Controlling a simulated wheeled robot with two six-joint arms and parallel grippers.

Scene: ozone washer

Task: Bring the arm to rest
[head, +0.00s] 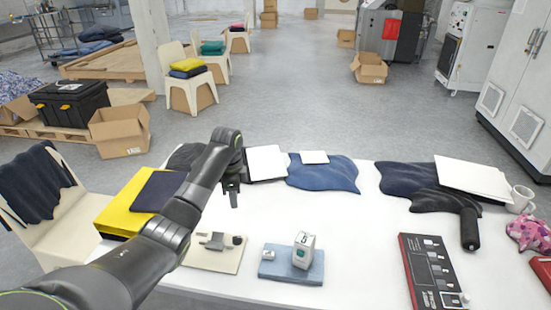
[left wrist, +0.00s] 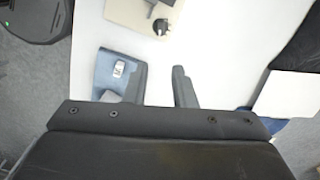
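My left arm (head: 165,232) comes in from the lower left in the head view and reaches over the white table (head: 355,225). Its gripper (head: 231,196) points down above the left part of the table, near a dark cloth with white sheets. In the left wrist view the two fingers (left wrist: 160,80) stand apart with bare white table between them, so it is open and empty. My right gripper is in neither view.
A yellow and navy folded stack (head: 118,210) lies under and beside my arm. A beige board (head: 222,262), a blue pad with a small white box (head: 303,250), a black control panel (head: 432,275) and a mug (head: 521,198) stand on the table.

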